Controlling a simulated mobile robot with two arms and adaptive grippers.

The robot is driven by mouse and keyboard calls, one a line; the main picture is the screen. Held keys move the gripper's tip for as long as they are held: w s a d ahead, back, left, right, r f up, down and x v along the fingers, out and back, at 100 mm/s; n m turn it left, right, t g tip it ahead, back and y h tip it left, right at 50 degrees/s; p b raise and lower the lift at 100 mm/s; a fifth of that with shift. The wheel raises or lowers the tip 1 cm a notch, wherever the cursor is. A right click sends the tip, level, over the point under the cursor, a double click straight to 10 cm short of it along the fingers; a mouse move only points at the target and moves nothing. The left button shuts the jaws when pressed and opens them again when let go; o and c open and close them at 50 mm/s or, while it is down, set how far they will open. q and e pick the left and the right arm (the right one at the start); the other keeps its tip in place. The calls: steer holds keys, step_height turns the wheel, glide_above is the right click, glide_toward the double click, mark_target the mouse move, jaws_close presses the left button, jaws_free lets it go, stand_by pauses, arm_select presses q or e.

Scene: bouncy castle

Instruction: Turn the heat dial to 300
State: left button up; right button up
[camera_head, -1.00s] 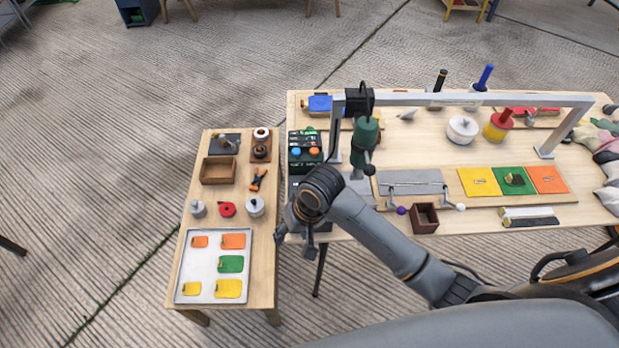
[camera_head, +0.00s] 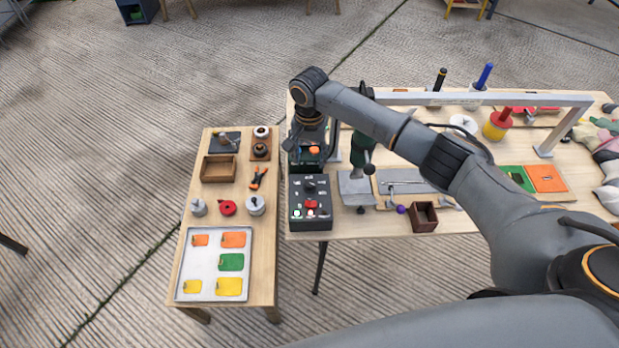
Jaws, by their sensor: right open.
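A dark box with knobs (camera_head: 305,166) stands at the left end of the main table. Its orange knob (camera_head: 314,150) shows beside my right gripper. The blue knob and most of the display on its top are hidden behind the gripper. My right gripper (camera_head: 302,149) is open and points down over this box; I cannot tell whether it touches a knob. A second dark control box (camera_head: 310,224) in front of it has a black dial (camera_head: 310,187) and red, white and green buttons. I cannot read any dial setting. My left gripper is not in view.
A green press (camera_head: 362,145) stands just right of the boxes, below a grey overhead frame (camera_head: 480,99). A small brown box (camera_head: 423,217) sits at the front edge. The side table (camera_head: 257,283) at left holds a tray (camera_head: 210,292) with coloured pieces.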

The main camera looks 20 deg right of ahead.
mark_target(310, 183)
step_height(310, 183, down, 10)
steer(key=shift+f, duration=0.2)
jaws_close()
stand_by(0.4)
